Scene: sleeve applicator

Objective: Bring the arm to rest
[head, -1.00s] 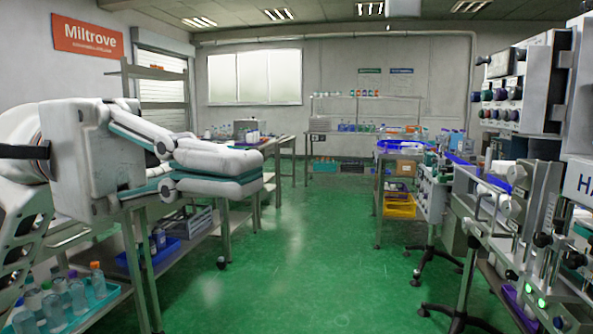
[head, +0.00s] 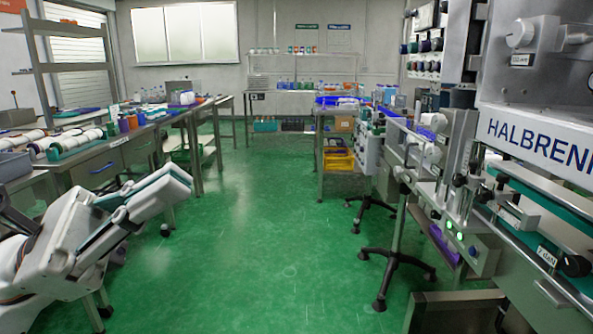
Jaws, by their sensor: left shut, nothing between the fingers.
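My left gripper (head: 166,192) is at the lower left of the head view, white with teal edges. Its fingers lie together, shut and empty, pointing up and to the right. It hangs over the green floor in front of the left workbench, touching nothing that I can see. My right gripper is not in view.
The left workbench (head: 100,168) carries white rollers, bottles and a grey bin (head: 10,165). The Halbrenn machine (head: 535,140) stands close on the right, with black-footed stands (head: 395,262) below. The green floor (head: 250,240) between is clear.

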